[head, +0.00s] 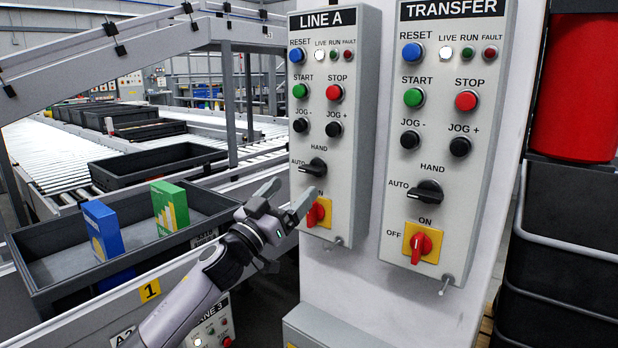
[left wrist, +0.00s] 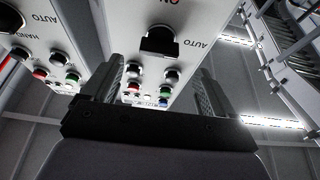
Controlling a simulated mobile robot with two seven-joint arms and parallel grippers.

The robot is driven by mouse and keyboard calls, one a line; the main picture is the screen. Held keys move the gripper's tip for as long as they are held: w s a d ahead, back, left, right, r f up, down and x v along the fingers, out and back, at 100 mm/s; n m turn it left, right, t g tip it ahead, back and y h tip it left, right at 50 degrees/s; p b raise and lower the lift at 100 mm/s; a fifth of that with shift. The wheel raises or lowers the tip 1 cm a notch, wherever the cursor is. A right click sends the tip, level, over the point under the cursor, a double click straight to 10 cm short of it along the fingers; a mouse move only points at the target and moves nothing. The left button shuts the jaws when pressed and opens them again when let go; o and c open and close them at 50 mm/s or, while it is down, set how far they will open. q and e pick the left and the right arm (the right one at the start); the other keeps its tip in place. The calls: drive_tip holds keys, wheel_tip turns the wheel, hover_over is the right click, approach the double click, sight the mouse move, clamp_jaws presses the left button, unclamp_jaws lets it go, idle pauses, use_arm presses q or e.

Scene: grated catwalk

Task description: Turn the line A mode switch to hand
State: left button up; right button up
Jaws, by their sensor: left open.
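The line A panel (head: 338,75) is a grey box on a white post. Its black mode switch (head: 315,168) has its handle toward AUTO at the left, with HAND marked above. The switch also shows in the left wrist view (left wrist: 160,43), upside down, above the gap between the fingers. My left gripper (head: 287,194) is open and empty, just below and left of the switch, in front of the panel's lower left edge. It appears apart from the switch. The red line A on/off switch (head: 317,213) is partly hidden by a finger. My right gripper is not in view.
The transfer panel (head: 445,90), with a similar black switch (head: 425,192), stands close at the right. A grey tray (head: 60,285) with a blue box (head: 103,232) and a green box (head: 170,207) is at the left. Black crates (head: 565,250) stand at the far right.

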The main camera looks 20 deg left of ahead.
sight(313, 169)
use_arm(q)
drive_tip(key=shift+x, duration=2.95)
drive_tip(key=shift+c, duration=0.3)
drive_tip(key=shift+f, duration=0.1)
drive_tip(key=c, duration=1)
